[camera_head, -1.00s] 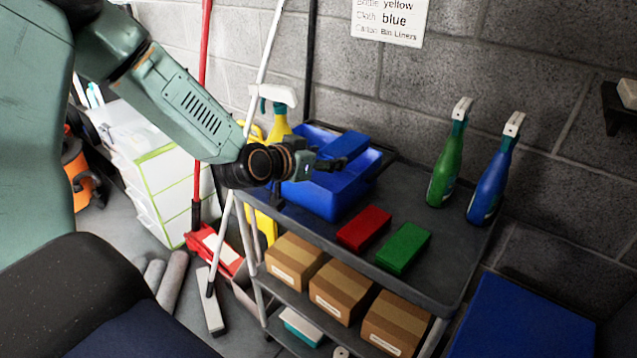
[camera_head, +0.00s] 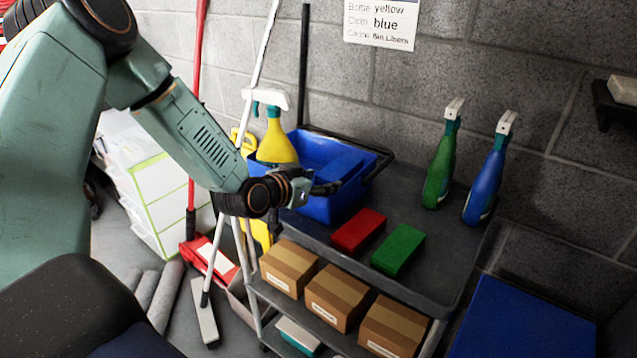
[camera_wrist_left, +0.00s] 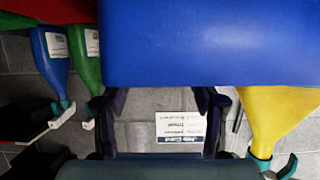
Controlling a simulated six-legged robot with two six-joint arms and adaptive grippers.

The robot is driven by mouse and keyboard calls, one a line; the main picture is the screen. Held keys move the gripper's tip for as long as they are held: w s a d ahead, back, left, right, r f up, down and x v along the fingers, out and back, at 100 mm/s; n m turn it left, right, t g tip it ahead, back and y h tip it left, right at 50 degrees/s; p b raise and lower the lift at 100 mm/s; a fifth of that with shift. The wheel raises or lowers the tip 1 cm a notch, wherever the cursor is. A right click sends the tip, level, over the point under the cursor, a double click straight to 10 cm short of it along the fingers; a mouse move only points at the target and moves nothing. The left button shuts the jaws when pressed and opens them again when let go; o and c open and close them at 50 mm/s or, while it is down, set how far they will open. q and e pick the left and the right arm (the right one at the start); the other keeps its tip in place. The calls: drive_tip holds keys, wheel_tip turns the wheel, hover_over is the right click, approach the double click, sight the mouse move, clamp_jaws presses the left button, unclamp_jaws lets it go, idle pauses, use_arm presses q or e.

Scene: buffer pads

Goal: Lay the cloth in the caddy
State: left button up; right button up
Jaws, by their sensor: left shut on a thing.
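The blue caddy (camera_head: 322,208) stands at the back left of the grey cart's top. My left gripper (camera_head: 326,188) is at the caddy's front side, shut on the blue cloth (camera_head: 338,166). The cloth is a folded block that shows low within the caddy's opening, below the back rim. I cannot tell whether it touches the caddy's floor. In the left wrist view, the cloth (camera_wrist_left: 210,42) fills the upper middle, in front of the gripper's fingers (camera_wrist_left: 160,105). My right gripper is not in view.
A yellow spray bottle (camera_head: 276,143) is at the caddy's left end. A red cloth (camera_head: 358,230) and a green cloth (camera_head: 398,249) lie in front. Green (camera_head: 441,165) and blue (camera_head: 488,180) bottles stand at right. A wall sign (camera_head: 382,22) reads yellow bottle, blue cloth.

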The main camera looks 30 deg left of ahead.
use_arm(q)
drive_tip(key=shift+s+d+f, duration=0.1)
drive_tip(key=shift+s+f, duration=0.15)
drive_tip(key=shift+f, duration=0.2)
drive_tip(key=shift+s+d+f, duration=0.1)
drive_tip(key=shift+s+f, duration=0.1)
drive_tip(key=shift+f, duration=0.2)
drive_tip(key=o, duration=0.8)
drive_tip(key=shift+c, duration=0.2)
drive_tip(key=o, duration=0.4)
drive_tip(key=shift+w+a, duration=0.1)
drive_tip(key=shift+c, duration=0.2)
drive_tip(key=shift+r, duration=0.3)
drive_tip(key=r+p+v, duration=0.1)
drive_tip(key=p+v, duration=0.9)
drive_tip(key=v, duration=0.1)
drive_tip(key=shift+a+r, duration=0.15)
drive_tip(key=shift+r, duration=0.15)
